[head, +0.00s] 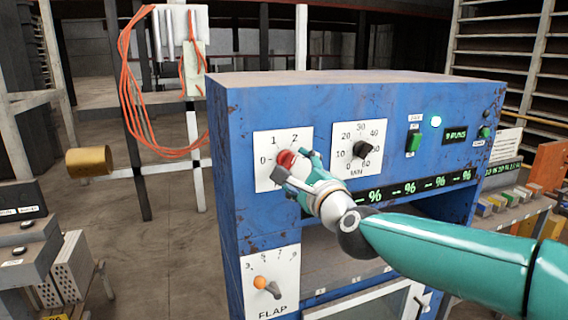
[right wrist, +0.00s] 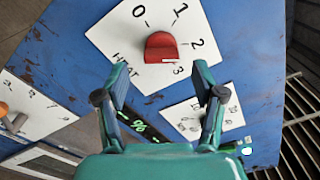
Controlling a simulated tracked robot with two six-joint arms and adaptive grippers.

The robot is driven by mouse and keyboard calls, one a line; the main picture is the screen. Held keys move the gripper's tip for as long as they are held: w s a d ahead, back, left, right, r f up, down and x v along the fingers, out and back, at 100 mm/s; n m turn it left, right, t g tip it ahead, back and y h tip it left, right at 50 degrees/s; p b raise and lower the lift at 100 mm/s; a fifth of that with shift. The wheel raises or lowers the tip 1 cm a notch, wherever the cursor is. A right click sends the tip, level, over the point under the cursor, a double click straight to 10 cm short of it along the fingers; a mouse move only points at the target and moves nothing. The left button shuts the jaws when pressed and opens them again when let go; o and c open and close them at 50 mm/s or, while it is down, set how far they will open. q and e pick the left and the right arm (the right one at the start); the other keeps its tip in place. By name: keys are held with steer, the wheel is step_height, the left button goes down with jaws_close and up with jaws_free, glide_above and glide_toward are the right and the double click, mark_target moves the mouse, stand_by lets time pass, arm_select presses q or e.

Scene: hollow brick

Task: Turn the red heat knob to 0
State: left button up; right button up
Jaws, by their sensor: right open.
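The red heat knob (head: 286,158) sits on a white plate marked 0 to 3 on the blue panel. In the right wrist view the red knob (right wrist: 161,46) has a small white mark on its edge towards the 3. My right gripper (head: 298,165) is at the heat plate and partly covers it in the head view. In the right wrist view my right gripper (right wrist: 159,80) is open, with one finger on each side below the knob. Nothing is between the fingers, and the knob appears just beyond the fingertips. My left gripper is not in view.
A black minutes knob (head: 361,150) on its own plate is right of the heat knob. An orange-tipped flap lever (head: 262,283) is below. A green switch (head: 413,141) and lit displays are to the right. Orange cable (head: 128,80) hangs at the left.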

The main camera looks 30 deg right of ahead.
mark_target(290, 166)
steer(key=shift+p+x, duration=0.45)
steer(key=shift+x, duration=2.25)
steer(key=c, duration=1.2)
steer(key=shift+o, duration=0.3)
steer(key=shift+a+f, duration=0.15)
